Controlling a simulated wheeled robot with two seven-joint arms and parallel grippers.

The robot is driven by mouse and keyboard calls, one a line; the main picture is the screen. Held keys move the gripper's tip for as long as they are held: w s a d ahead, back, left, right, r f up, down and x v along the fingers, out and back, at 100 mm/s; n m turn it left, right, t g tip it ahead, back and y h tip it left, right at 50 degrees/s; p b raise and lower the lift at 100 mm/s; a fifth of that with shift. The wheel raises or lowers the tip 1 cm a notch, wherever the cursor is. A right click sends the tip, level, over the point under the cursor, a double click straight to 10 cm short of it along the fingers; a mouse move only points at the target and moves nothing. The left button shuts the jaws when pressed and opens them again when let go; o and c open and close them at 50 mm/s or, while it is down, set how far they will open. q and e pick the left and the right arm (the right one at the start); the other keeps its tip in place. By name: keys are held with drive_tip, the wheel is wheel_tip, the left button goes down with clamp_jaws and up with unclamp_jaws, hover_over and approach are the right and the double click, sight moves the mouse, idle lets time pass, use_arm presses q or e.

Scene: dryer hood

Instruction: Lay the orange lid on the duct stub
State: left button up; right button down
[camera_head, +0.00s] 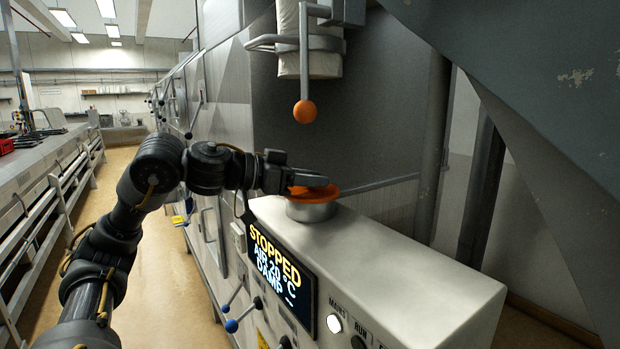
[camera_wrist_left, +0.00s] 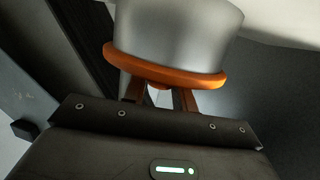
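The orange lid (camera_head: 322,191) lies on the top of the short metal duct stub (camera_head: 311,211), which stands on the pale machine housing. In the left wrist view the orange lid (camera_wrist_left: 165,68) sits flat across the end of the grey stub (camera_wrist_left: 178,32), with no clear gap showing. My left gripper (camera_head: 318,182) is right over the lid. In the left wrist view its two fingers (camera_wrist_left: 159,96) are apart, one on each side of the lid's small knob (camera_wrist_left: 158,86), with space beside it. My right gripper is not in view.
An orange ball on a rod (camera_head: 305,111) hangs above the lid, beside a pale vertical duct (camera_head: 322,62). A display (camera_head: 281,273) reading STOPPED is on the housing's front. A large grey sloping panel (camera_head: 540,100) fills the upper right. The housing top (camera_head: 400,245) is clear in front of the stub.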

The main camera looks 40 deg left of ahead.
use_arm(q)
drive_tip(key=o, duration=0.4)
drive_tip(key=shift+c, duration=0.2)
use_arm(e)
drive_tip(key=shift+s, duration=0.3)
use_arm(q)
drive_tip(key=shift+r, duration=0.1)
drive_tip(key=b+v, duration=0.5)
drive_tip(key=v, duration=0.7)
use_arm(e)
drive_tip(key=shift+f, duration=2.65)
